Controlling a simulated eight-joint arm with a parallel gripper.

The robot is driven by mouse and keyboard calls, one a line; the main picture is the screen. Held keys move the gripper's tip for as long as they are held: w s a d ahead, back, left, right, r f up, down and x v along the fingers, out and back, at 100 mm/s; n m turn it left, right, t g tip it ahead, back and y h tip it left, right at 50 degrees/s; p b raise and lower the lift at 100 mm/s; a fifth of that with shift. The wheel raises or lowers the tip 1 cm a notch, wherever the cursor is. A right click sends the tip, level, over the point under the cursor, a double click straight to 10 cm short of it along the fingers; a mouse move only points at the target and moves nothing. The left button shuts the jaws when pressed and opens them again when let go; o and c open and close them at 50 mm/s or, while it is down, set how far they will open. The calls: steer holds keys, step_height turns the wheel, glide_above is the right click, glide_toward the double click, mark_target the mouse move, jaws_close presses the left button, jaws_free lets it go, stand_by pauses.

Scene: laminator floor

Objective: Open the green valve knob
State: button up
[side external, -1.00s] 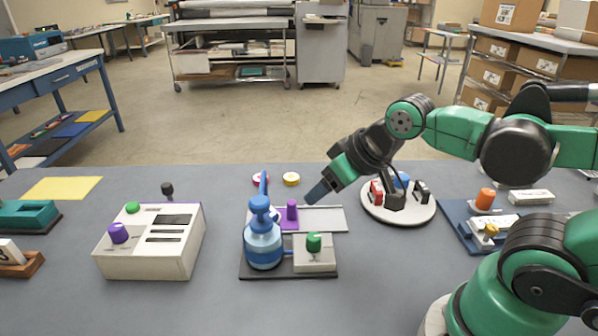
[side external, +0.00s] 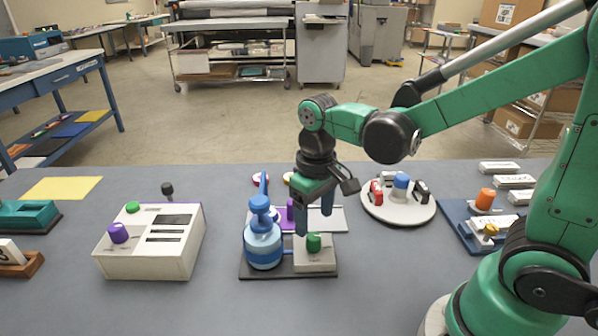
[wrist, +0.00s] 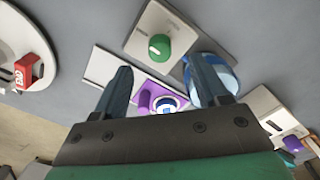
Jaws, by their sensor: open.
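The green valve knob (side external: 314,243) sits on a small light-grey block (side external: 316,260) beside a blue bottle-shaped vessel (side external: 263,247), on a dark base plate (side external: 288,272). My gripper (side external: 315,222) points down just behind and above the knob, with its fingers apart and nothing between them. In the wrist view the green knob (wrist: 159,46) has a pale mark on top and lies beyond the fingertips, between their lines. The blue vessel (wrist: 218,68) is partly hidden behind the right finger there.
A purple stand (side external: 290,211) on a grey plate (side external: 330,219) is close behind. A white control box (side external: 150,262) with purple and green knobs stands left. A round white tray (side external: 398,211) with red, blue and black items is right. The front table is clear.

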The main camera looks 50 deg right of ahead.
mark_target(314, 236)
steer(key=shift+f, duration=2.35)
jaws_close()
